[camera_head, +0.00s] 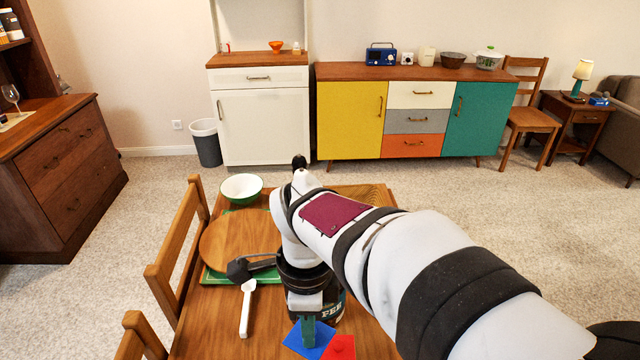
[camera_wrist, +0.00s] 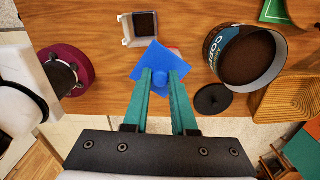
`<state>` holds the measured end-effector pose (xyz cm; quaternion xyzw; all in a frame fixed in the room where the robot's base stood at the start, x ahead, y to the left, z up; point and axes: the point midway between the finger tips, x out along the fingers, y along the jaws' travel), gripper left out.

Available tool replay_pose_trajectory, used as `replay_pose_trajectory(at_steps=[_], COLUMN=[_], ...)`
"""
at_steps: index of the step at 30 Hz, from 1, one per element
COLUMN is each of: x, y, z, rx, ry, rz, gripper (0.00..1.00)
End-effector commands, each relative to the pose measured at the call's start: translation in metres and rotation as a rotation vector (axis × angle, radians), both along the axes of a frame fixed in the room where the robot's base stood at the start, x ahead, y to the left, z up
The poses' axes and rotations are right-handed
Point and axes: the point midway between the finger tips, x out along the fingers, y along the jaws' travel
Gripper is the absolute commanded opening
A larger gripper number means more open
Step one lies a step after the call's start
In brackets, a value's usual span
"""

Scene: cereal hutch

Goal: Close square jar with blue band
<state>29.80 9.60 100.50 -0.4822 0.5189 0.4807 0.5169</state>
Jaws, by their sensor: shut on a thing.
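My gripper (camera_wrist: 160,76), with teal fingers, is shut on the small knob of a blue square lid (camera_wrist: 155,61). In the head view my gripper (camera_head: 308,322) holds the blue lid (camera_head: 296,341) over the front of the table. A white square jar (camera_wrist: 128,32) stands open with dark contents, just beyond the lid's far corner in the wrist view. The lid's corner overlaps the jar's near edge there; I cannot tell the height between them. No blue band shows on the jar. I cannot make out the jar in the head view.
An open round coffee can (camera_wrist: 213,48) stands right of the lid, with a black round lid (camera_wrist: 213,99) beside it. A red square lid (camera_head: 339,347) lies near the blue one. A white utensil (camera_head: 247,308), round board (camera_head: 236,240) and green-white bowl (camera_head: 241,188) occupy the table's left.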

Motion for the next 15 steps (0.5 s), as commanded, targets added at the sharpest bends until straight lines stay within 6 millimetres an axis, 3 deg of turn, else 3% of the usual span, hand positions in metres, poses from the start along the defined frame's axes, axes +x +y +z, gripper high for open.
replay_pose_trajectory(at_steps=[3,7,11,15], x=[-0.017,-0.03,-0.038,-0.04], y=[0.018,0.031,0.037,0.038], z=[-0.014,-0.025,-0.03,-0.037], rx=[0.0,0.001,0.003,0.002], ry=[0.001,-0.001,-0.002,-0.001], rz=[-0.352,-0.666,-0.841,-0.893], gripper=[0.0,0.0,0.0,0.0])
